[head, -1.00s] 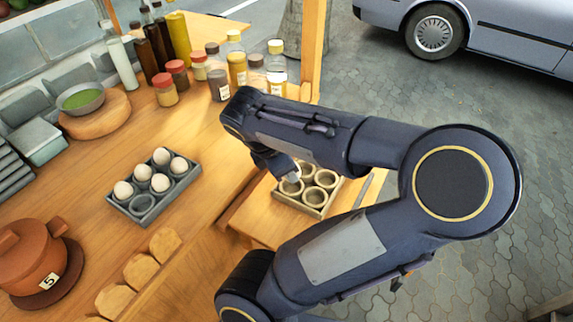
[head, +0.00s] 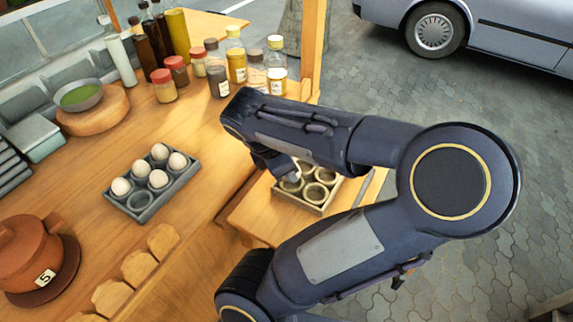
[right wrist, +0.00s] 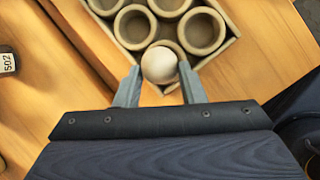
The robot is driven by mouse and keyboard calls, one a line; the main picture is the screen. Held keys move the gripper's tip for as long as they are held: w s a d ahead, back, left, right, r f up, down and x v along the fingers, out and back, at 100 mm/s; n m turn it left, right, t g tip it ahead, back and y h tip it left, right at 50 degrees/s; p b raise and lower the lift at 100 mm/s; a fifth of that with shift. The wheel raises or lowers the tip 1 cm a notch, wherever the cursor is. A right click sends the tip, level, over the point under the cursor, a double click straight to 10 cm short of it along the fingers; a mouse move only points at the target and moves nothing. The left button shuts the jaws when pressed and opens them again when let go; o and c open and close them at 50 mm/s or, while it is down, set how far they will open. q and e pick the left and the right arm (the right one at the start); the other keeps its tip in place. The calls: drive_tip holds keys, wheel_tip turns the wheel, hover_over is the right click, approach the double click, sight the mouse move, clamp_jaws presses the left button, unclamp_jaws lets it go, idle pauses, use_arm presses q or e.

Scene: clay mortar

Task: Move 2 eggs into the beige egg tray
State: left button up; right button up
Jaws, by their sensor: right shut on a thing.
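My right gripper (right wrist: 159,82) is shut on a pale egg (right wrist: 159,64), with one finger on each side. The egg is at the near corner cup of the beige egg tray (right wrist: 233,40); I cannot tell whether it is above the cup or inside it. In the head view my right gripper (head: 291,178) is over the left side of the beige tray (head: 318,210), and my arm hides part of it. The visible cups there look empty. A grey tray (head: 156,213) on the counter holds several white eggs (head: 158,179); its front cup is empty. My left gripper is out of view.
Bottles and jars (head: 236,70) stand along the back of the counter. A clay pot (head: 28,250) and bread pieces (head: 137,268) lie at the front left. A green-filled bowl (head: 79,97) stands at the back left. The beige tray sits on a lower wooden surface (head: 250,218).

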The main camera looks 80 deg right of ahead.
drive_tip(key=shift+f+b, duration=1.3)
drive_tip(key=shift+f, duration=0.3)
idle(0.5)
drive_tip(key=o, duration=0.7)
drive_tip(key=shift+o, duration=0.2)
drive_tip(key=p+v, duration=0.2)
drive_tip(key=v, duration=0.6)
